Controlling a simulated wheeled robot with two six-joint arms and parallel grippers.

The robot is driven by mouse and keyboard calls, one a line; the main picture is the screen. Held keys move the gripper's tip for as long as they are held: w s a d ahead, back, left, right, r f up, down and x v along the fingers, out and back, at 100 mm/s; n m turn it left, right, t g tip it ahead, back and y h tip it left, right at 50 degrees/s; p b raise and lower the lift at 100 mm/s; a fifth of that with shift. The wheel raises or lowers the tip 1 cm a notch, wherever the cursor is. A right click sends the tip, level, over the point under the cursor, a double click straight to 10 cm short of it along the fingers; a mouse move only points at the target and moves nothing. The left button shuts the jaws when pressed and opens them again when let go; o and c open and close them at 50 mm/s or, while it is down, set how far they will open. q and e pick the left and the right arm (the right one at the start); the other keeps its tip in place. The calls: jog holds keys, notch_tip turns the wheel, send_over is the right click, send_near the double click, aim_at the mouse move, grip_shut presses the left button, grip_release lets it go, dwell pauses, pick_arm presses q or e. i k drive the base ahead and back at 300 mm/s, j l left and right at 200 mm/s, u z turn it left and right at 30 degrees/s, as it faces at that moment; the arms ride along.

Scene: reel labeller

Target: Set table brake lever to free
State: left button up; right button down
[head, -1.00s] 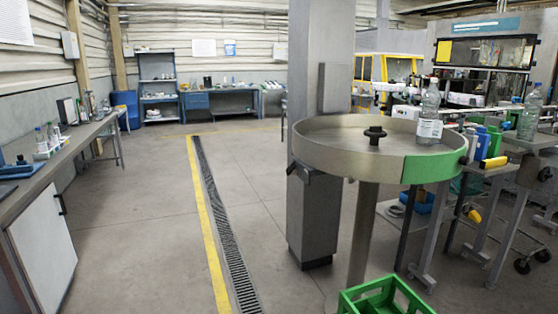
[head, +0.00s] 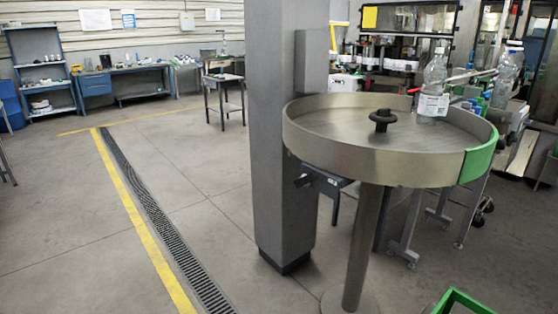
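The round metal table (head: 330,150) stands on a single post at right of centre in the head view. It has a raised rim with a green section (head: 479,162) at its right and a black knob (head: 381,120) at its middle. A dark lever-like part (head: 322,181) sticks out under the rim at the left, close to the grey column; I cannot tell for sure that it is the brake lever, or its setting. A clear bottle with a white label (head: 434,88) stands on the table's far right side. Neither of my grippers is in view.
A thick grey column (head: 278,130) stands just left of the table. A green crate (head: 458,303) is at the bottom right edge. Machinery with more bottles (head: 506,78) is behind right. Floor left of the column is open, with a drain grate (head: 150,215) and yellow line.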

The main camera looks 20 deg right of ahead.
aim_at(305, 180)
jog(key=i+j, duration=0.2)
jog(key=i+j+z, duration=0.1)
jog(key=j, duration=0.35)
jog(key=i+j, duration=0.25)
